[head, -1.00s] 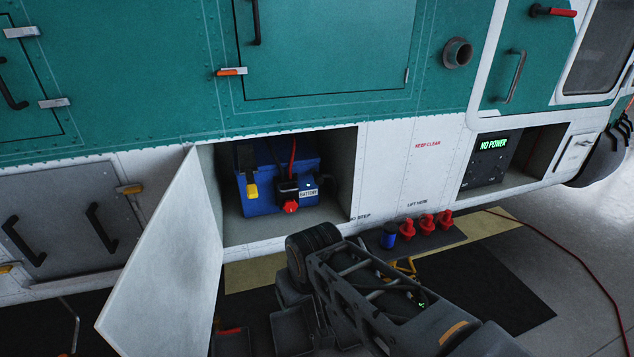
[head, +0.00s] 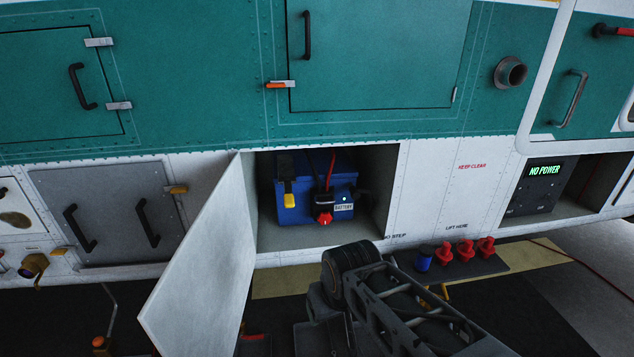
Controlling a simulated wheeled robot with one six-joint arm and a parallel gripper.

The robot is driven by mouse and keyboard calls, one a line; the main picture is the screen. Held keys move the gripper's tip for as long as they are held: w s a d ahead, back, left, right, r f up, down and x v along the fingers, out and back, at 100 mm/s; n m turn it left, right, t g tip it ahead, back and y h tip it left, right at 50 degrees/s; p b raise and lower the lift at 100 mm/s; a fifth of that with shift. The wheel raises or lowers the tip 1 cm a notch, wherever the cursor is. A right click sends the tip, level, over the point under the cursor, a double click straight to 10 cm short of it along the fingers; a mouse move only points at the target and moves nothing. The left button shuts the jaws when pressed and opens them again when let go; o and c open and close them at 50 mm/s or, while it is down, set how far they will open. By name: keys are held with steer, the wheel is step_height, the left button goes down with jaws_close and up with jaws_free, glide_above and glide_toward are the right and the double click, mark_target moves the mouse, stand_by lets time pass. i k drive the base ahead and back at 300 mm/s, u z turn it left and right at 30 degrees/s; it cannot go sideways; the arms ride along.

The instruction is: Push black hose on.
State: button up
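I cannot make out a black hose for certain in the head view. An open bay holds a blue battery (head: 345,182) with a yellow connector (head: 289,201), a red knob (head: 324,219) and dark and red leads at its top. A round grey pipe stub (head: 511,73) sticks out of the green hull at upper right, with nothing fitted on it. A brass-coloured fitting (head: 34,265) shows low at the far left edge. My arm crosses the bottom centre, in front of the hull. My gripper is not in view.
The white bay door (head: 205,265) hangs open toward me, left of my arm. A dark shelf (head: 485,264) holds a blue cap (head: 424,261) and several red plugs (head: 466,251). A panel (head: 543,185) at right reads NO POWER. A red cable lies on the floor at right.

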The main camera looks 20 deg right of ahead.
mark_target(355, 193)
steer(key=k, duration=0.3)
steer(key=u, duration=0.9)
steer(key=i, duration=0.45)
steer(key=z, duration=1)
steer(key=i, duration=0.45)
steer(key=z, duration=0.05)
